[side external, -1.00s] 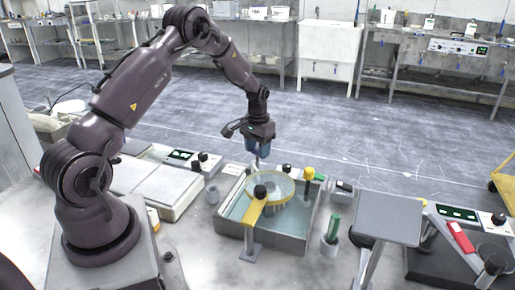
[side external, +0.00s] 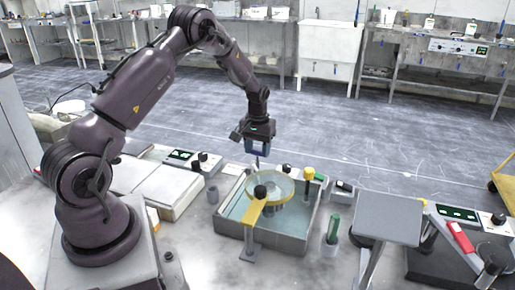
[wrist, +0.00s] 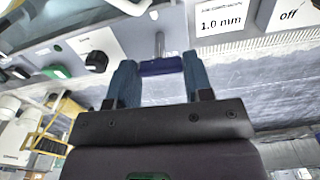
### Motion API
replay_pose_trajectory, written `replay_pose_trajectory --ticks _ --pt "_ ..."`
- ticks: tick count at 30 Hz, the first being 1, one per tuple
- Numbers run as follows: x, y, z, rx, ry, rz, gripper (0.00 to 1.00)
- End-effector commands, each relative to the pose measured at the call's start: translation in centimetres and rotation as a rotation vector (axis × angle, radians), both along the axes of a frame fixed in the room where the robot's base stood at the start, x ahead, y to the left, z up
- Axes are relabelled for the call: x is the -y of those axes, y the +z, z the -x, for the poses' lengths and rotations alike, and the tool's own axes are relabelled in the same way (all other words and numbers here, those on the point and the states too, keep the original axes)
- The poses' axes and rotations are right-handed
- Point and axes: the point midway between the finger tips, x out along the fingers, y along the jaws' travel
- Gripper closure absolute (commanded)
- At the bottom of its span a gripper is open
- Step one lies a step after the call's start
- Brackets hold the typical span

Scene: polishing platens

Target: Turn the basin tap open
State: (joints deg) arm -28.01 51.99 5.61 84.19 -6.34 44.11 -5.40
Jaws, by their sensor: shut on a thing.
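The basin (side external: 308,225) is a grey, open-topped tub with pale water, near the middle of the side external view. The tap shows in the wrist view as a blue bar handle (wrist: 161,67) on a thin metal stem (wrist: 159,45). My gripper (wrist: 160,72) is shut on this handle, with one blue finger at each end of the bar. In the side external view my gripper (side external: 258,152) points down at the basin's back edge. The tap handle is hidden there by the fingers, and only a bit of thin stem shows below them.
A round amber platen (side external: 283,187) with a yellow arm and black knob (side external: 260,191) sits over the basin. A yellow-topped post (side external: 308,174) stands right of it. A green-topped cylinder (side external: 333,228) and a grey raised plate (side external: 385,220) stand further right.

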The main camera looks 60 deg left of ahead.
Motion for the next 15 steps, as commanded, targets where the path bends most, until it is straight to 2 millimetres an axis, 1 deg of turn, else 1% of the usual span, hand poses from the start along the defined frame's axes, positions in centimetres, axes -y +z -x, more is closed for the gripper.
replay_pose_trajectory --ticks 3,4,7,15 --pt "0.03 0.13 0.04 -0.002 -0.001 0.002 0.77" --pt "0.03 0.13 0.04 -0.002 -0.001 0.002 0.51" --pt "0.02 0.11 0.02 -0.001 -0.001 0.001 0.28" --pt "0.01 0.07 0.02 -0.001 -0.002 0.001 0.28"
